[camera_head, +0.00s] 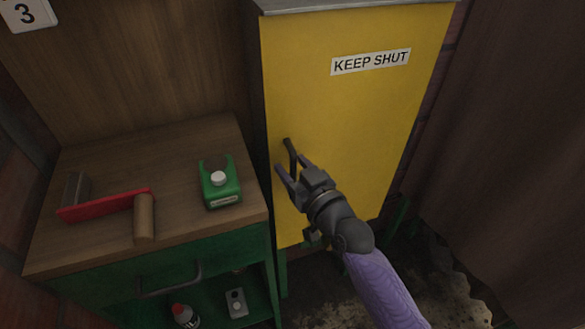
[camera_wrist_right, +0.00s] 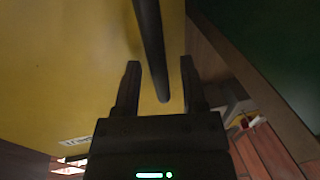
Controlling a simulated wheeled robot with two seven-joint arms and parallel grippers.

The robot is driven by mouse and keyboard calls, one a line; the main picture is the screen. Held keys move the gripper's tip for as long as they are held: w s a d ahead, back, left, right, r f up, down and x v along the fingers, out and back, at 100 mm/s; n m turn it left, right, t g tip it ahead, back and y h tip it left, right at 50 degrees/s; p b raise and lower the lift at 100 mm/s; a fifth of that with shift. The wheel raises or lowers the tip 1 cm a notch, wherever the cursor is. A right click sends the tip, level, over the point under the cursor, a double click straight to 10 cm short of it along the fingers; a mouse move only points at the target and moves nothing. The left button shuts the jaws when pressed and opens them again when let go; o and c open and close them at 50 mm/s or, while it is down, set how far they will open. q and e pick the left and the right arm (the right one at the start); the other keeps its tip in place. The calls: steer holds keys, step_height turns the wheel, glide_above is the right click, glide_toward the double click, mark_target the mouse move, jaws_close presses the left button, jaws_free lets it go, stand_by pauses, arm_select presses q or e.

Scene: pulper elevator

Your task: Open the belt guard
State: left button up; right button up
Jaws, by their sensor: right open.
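The belt guard is a yellow door (camera_head: 345,110) labelled KEEP SHUT, on a tall cabinet. It looks closed. A dark bar handle (camera_head: 289,150) stands near its left edge. My right gripper (camera_head: 288,168) is open at the handle, its fingers pointing up and left. In the right wrist view, the handle (camera_wrist_right: 150,40) runs down between the two open fingers of my right gripper (camera_wrist_right: 160,68), its lower end near the palm. I cannot tell whether the fingers touch it. The yellow door (camera_wrist_right: 70,70) fills the left of that view. My left gripper is not in view.
Left of the guard is a wooden-topped green bench (camera_head: 110,165) with a drawer handle (camera_head: 168,280). On it are a green container (camera_head: 222,190) and a red tool with a wooden handle (camera_head: 144,217). A brown curtain (camera_head: 510,130) hangs at the right.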

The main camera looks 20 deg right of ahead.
steer(key=shift+w, duration=0.15)
jaws_close()
stand_by(0.5)
stand_by(0.9)
